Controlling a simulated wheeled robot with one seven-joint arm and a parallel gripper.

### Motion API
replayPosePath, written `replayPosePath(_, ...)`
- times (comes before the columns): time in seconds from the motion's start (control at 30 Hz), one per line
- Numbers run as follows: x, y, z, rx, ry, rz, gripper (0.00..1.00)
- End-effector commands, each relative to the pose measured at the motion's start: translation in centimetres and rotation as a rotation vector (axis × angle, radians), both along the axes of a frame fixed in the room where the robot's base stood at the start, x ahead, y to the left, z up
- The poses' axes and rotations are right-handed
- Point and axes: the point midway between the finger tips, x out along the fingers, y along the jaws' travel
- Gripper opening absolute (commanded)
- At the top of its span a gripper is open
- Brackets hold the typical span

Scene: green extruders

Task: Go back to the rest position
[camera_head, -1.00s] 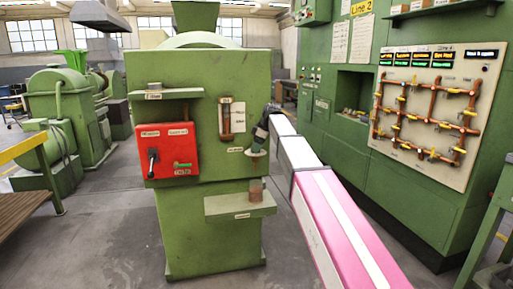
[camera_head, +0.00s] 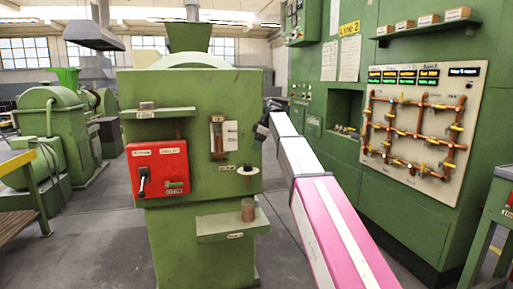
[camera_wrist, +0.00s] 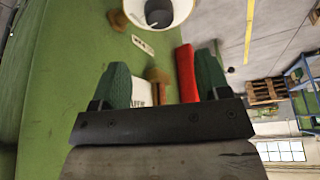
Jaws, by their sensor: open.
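My gripper (camera_head: 262,118) shows in the head view as a dark shape at the end of my white and pink arm, beside the right edge of the green extruder (camera_head: 200,245). In the wrist view my gripper (camera_wrist: 163,78) has its two dark green fingers spread apart, with nothing held between them. The extruder's green face (camera_wrist: 70,70) fills the left of that view. A round white-rimmed part (camera_wrist: 183,8) and a red box (camera_wrist: 187,72) appear beyond the fingers.
The extruder carries a red switch box (camera_head: 160,172), a gauge (camera_head: 218,137), a small spout (camera_head: 247,172) and a brown cylinder (camera_head: 248,210) on its lower shelf (camera_head: 220,228). A green wall with a pipe panel (camera_head: 420,130) stands right. Open floor (camera_head: 100,250) lies left.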

Motion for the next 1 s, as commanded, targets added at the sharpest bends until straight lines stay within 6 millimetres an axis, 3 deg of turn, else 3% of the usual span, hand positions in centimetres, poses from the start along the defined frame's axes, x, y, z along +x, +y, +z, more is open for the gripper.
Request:
replayPosePath(0.17, -0.3, -0.2, -0.8, -0.003, 0.006, -0.015, 0.69)
replayPosePath(0.27, -1.2, -1.1, -3.4, -0.015, 0.029, -0.072, 0.69)
replayPosePath(0.67, -9.3, -7.8, -21.6, -0.112, 0.178, -0.554, 0.69)
replayPosePath(1.0, -19.2, -13.3, -34.1, -0.195, 0.265, -0.963, 0.69)
